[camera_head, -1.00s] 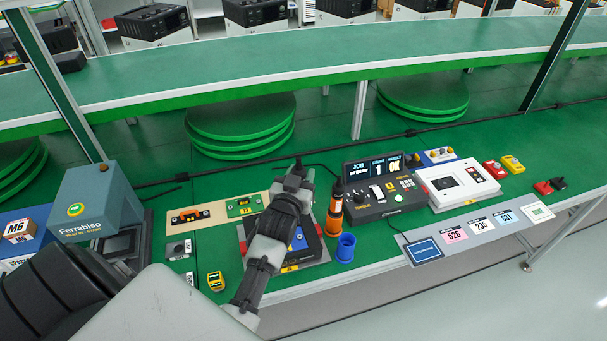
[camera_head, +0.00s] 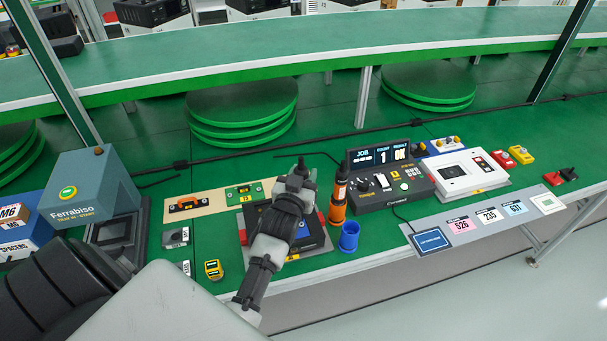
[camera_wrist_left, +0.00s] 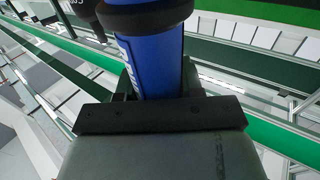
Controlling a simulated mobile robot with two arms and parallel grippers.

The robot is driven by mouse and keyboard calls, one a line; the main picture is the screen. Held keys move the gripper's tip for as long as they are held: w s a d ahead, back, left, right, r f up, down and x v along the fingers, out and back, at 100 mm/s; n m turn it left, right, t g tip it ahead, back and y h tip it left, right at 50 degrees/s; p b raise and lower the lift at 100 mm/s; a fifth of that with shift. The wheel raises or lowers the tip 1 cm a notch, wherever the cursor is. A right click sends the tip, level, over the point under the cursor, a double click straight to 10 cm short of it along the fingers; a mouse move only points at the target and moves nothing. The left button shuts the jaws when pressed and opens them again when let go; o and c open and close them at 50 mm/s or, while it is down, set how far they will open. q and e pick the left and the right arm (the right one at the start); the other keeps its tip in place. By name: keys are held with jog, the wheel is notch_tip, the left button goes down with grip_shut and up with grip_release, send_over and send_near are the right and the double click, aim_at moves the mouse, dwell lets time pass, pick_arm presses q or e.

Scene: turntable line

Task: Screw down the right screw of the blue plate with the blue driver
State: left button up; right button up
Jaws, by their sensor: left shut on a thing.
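My left gripper (camera_head: 294,190) is over the dark work fixture (camera_head: 254,217), its arm lying across it in the head view. In the left wrist view it is shut on the blue driver (camera_wrist_left: 148,55), a thick blue cylinder with a dark collar. The driver's tip is out of sight. A bit of blue, apparently the blue plate (camera_head: 302,223), shows beside my arm on the fixture. The rest of the plate and its right screw are hidden by the arm. My right gripper is not in view.
Right of the fixture stand an orange driver (camera_head: 338,203) and an empty blue cup (camera_head: 349,237). Behind them is a control box (camera_head: 385,180) with a lit display. A grey-blue Ferrabiso box (camera_head: 92,190) stands at left.

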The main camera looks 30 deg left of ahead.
aim_at(300, 169)
pick_arm(q)
jog(key=shift+r, duration=0.1)
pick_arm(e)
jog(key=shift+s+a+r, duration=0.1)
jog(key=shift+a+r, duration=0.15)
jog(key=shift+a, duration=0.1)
pick_arm(q)
jog(key=shift+f+p, duration=0.25)
jog(key=shift+p, duration=0.05)
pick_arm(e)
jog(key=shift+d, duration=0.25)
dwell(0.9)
pick_arm(q)
jog(key=shift+s+f+b, duration=0.1)
jog(key=shift+f+b, duration=0.25)
jog(key=shift+f, duration=0.25)
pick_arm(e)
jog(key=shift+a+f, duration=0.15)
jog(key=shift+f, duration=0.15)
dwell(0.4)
pick_arm(q)
notch_tip(300, 169, up, 6)
jog(key=p, duration=0.6)
jog(key=shift+r, duration=0.15)
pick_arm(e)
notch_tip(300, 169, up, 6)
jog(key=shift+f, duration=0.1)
